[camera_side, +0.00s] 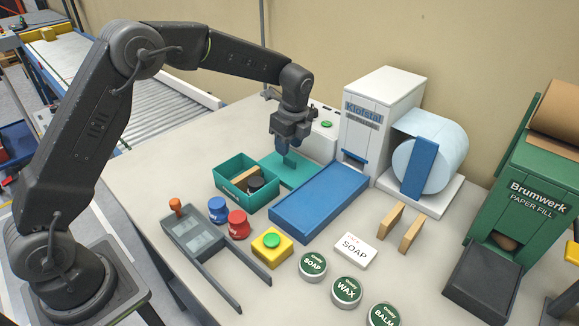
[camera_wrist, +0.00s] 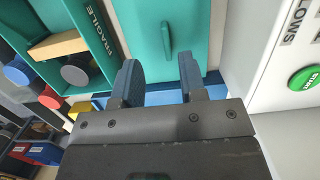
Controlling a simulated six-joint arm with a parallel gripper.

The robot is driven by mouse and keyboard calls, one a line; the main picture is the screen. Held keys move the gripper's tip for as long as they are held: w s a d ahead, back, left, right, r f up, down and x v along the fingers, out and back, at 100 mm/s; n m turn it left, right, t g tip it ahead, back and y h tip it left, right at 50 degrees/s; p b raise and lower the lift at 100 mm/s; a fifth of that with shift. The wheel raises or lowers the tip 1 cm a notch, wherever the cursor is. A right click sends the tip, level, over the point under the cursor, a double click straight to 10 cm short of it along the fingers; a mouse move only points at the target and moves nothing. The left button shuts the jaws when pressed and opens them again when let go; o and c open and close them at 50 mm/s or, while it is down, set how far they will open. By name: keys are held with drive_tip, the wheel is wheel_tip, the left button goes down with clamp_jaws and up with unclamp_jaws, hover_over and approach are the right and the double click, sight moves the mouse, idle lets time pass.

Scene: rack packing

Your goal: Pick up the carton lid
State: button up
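The carton lid (camera_side: 298,172) is a flat teal panel with a raised bar handle (camera_wrist: 167,40). It lies on the table just right of the open teal carton (camera_side: 222,192). In the wrist view the lid (camera_wrist: 192,48) fills the top middle, with its handle a little ahead of the fingers. My gripper (camera_side: 285,150) is above the lid, close to the handle. In the wrist view its blue fingers (camera_wrist: 161,72) are apart with nothing between them. The exact height of the fingertips over the handle is hard to tell.
The carton holds a wooden block (camera_side: 243,178) and a dark jar (camera_side: 257,186). A blue tray-like surface (camera_side: 318,203) and a white Klofstal machine (camera_side: 379,112) stand to the right.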

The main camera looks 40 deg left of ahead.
sight(290, 165)
drive_tip(key=f, duration=0.5)
drive_tip(key=shift+w+a+f, duration=0.1)
drive_tip(key=shift+w+a, duration=0.05)
drive_tip(key=shift+w, duration=0.2)
clamp_jaws()
